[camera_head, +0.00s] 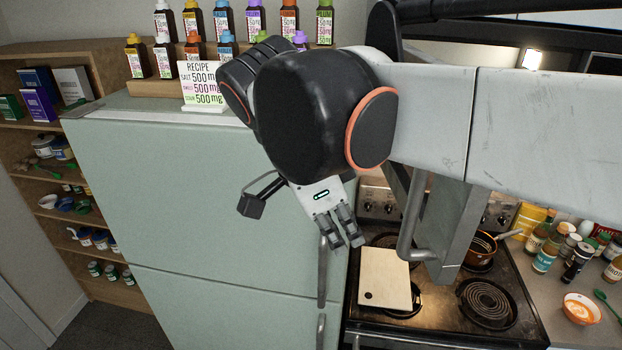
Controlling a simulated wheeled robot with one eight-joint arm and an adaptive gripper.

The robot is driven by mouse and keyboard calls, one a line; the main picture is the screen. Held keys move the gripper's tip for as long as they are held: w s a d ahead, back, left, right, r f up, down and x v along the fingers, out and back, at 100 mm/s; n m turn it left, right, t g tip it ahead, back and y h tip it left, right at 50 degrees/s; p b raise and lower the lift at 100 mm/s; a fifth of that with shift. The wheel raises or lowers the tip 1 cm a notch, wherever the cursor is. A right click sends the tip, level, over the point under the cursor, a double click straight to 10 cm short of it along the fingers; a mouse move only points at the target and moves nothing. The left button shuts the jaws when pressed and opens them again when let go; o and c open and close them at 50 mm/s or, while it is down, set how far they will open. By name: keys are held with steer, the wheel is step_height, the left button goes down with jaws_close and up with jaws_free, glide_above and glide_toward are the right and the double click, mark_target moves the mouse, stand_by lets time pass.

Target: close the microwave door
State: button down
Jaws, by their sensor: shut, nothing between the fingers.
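The microwave door (458,232) stands swung open toward me above the stove, seen nearly edge-on, with its metal bar handle (413,218) on its left side. My arm covers the upper part of the door and much of the microwave. A dark lit opening shows above my arm, probably the microwave's inside. My gripper (346,244) points down, shut and empty. In the picture it is left of the handle, with a gap between them, in front of the fridge's right edge.
The pale green fridge (200,200) fills the left, with its handle (322,270) just below my gripper. A cutting board (385,278) and an orange pan (482,247) are on the coil stove (445,325). Bottles (577,258) crowd the right counter.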

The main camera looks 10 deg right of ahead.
steer(key=d+f+b, duration=0.1)
steer(key=d+f, duration=0.3)
steer(key=d, duration=0.2)
steer(key=shift+w+f+b, duration=0.25)
steer(key=shift+w+b, duration=0.05)
steer(key=shift+b, duration=0.05)
steer(key=shift+d, duration=0.15)
